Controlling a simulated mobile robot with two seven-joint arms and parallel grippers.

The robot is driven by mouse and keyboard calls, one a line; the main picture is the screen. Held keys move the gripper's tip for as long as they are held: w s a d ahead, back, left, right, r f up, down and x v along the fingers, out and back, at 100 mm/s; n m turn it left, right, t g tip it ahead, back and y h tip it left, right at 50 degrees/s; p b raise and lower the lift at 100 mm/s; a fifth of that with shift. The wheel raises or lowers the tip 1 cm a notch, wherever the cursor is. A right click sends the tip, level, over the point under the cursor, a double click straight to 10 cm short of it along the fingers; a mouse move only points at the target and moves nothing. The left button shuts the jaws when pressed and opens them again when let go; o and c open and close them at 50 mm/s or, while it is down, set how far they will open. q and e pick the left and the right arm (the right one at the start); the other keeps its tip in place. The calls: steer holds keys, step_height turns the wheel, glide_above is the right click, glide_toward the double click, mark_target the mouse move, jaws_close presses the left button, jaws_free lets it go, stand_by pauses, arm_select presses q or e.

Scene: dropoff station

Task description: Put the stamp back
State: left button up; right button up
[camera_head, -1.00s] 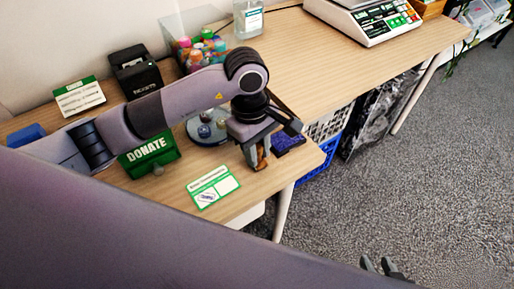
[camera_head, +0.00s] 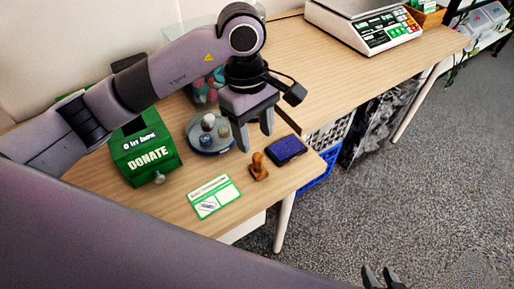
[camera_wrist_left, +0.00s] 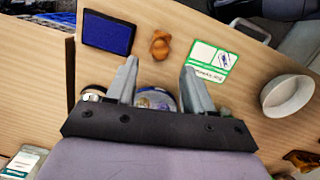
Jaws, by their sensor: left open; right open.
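The brown wooden stamp (camera_head: 259,166) stands on the table between the dark blue ink pad (camera_head: 285,150) and the green-and-white card (camera_head: 214,196). The card bears a bluish mark. My left gripper (camera_head: 255,143) is open and empty, above and behind the stamp. In the left wrist view the stamp (camera_wrist_left: 160,45) shows just beyond the gap between the open fingertips (camera_wrist_left: 160,66), apart from them, with the ink pad (camera_wrist_left: 108,33) to its left and the card (camera_wrist_left: 211,60) to its right. My right gripper (camera_head: 382,278) is open and empty at the bottom edge, over the floor.
A scale (camera_head: 372,22) stands at the back right. The table's front edge lies close to the card and pad.

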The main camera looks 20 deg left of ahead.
arm_select(q)
steer(key=r, duration=0.3)
steer(key=shift+w+a+r, duration=0.1)
steer(key=shift+a+r, duration=0.1)
steer(key=shift+r, duration=0.2)
